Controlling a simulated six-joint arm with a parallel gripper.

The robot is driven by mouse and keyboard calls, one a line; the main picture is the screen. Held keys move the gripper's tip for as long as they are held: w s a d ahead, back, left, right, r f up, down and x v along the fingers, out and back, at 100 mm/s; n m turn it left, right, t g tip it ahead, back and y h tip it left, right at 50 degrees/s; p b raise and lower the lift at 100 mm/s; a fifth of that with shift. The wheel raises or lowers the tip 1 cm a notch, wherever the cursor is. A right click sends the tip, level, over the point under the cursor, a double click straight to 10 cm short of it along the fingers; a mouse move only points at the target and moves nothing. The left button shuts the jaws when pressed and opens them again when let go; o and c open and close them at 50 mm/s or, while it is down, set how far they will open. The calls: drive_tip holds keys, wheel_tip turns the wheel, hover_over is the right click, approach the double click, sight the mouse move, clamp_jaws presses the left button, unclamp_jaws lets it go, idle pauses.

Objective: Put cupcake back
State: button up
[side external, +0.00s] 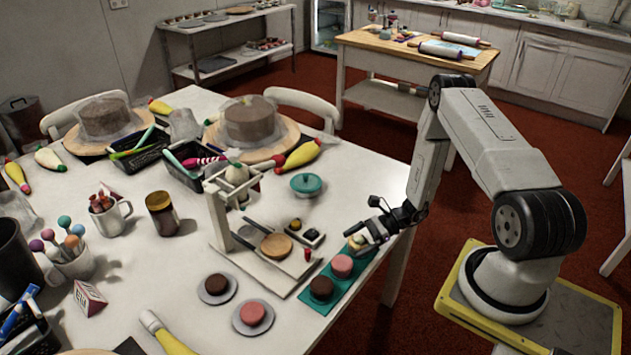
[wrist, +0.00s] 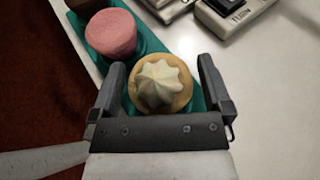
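A cupcake with swirled cream-white icing (wrist: 160,84) stands at the near end of a teal tray (wrist: 152,42) in the wrist view. In the side view this cupcake (side external: 356,243) is partly covered by my gripper (side external: 368,234). In the wrist view my gripper (wrist: 162,72) has one finger on each side of the cupcake. The fingers are open, with a narrow gap at the right; contact at the left is hard to tell. A pink cupcake (side external: 342,265) and a brown one (side external: 321,288) also stand on the teal tray (side external: 345,285).
A white stand (side external: 218,215) with an upright frame is left of the tray. Two small round plates hold a brown cake (side external: 216,283) and a pink cake (side external: 252,312). The table's right edge is close beside the tray.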

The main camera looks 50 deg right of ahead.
drive_tip(key=shift+r, duration=0.1)
drive_tip(key=shift+r, duration=0.15)
drive_tip(key=shift+s+d+r, duration=0.1)
drive_tip(key=shift+d+r, duration=0.05)
drive_tip(key=v, duration=1.1)
drive_tip(key=shift+s+d+r, duration=0.1)
drive_tip(key=shift+s+d, duration=0.05)
drive_tip(key=shift+d, duration=0.05)
drive_tip(key=shift+a, duration=0.1)
